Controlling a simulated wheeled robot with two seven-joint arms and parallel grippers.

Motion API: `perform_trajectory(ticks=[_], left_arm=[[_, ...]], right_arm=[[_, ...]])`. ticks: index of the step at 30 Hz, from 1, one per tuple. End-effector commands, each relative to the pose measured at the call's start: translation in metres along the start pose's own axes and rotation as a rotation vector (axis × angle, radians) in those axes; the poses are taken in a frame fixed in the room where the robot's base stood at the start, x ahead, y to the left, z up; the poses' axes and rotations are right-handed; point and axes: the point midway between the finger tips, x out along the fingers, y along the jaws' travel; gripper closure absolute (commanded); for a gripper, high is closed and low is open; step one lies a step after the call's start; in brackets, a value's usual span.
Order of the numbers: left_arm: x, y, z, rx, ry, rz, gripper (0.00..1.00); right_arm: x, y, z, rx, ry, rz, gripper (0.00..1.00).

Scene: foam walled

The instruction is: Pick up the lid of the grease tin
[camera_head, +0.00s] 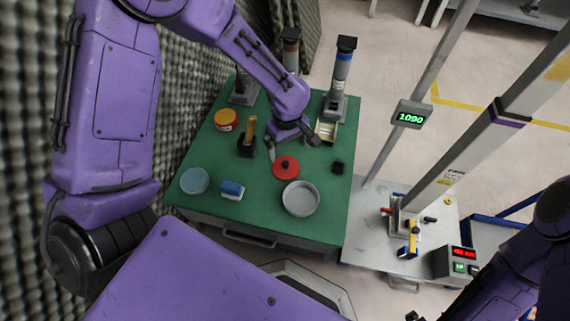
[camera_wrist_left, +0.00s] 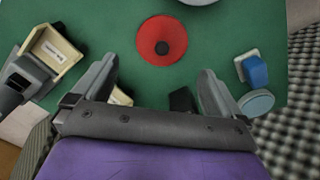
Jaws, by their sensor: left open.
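The lid (camera_head: 285,172) is a red disc with a black knob in its middle. It lies flat on the green table, and the left wrist view shows it at top centre (camera_wrist_left: 161,30). The grease tin (camera_head: 300,199) appears to be the grey, round, open tin beside the lid, toward the near edge; only its rim shows at the top of the left wrist view. My left gripper (camera_head: 292,147) is open and empty on the far side of the lid, its spread fingers pointing toward it (camera_wrist_left: 158,75). My right gripper is not visible; only part of that arm shows.
The green table (camera_head: 240,205) also bears a blue-topped block (camera_head: 231,189), a pale blue round tin (camera_head: 195,181), an orange tin (camera_head: 226,119), a dark holder (camera_head: 246,147) and a small black block (camera_head: 338,168). A cream tray (camera_head: 326,131) and upright stands are behind.

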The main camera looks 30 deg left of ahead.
Motion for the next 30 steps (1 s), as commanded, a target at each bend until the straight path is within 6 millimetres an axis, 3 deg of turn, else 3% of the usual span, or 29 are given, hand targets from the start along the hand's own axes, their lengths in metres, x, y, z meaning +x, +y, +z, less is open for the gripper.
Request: perform_trajectory(ticks=[1, 8, 12, 16, 23, 27, 30], left_arm=[[0.016, -0.002, 0.001, -0.001, -0.004, -0.004, 0.0], [0.047, -0.002, 0.0, -0.002, -0.005, -0.002, 0.0], [0.076, -0.004, -0.002, -0.004, -0.007, -0.002, 0.0], [0.089, -0.005, -0.001, -0.002, -0.005, -0.002, 0.0], [0.089, -0.004, -0.001, 0.0, -0.004, -0.001, 0.0], [0.089, -0.004, -0.001, 0.0, -0.004, -0.001, 0.36], [0.089, -0.004, -0.001, 0.0, -0.004, -0.002, 0.37]], right_arm=[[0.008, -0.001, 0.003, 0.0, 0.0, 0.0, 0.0], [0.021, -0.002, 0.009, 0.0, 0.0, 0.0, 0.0], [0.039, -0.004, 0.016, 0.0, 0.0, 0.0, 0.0], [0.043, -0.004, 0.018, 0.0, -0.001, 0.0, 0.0], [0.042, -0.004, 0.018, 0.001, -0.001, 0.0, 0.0], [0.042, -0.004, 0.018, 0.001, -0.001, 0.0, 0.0], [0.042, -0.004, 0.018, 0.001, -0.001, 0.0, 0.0]])
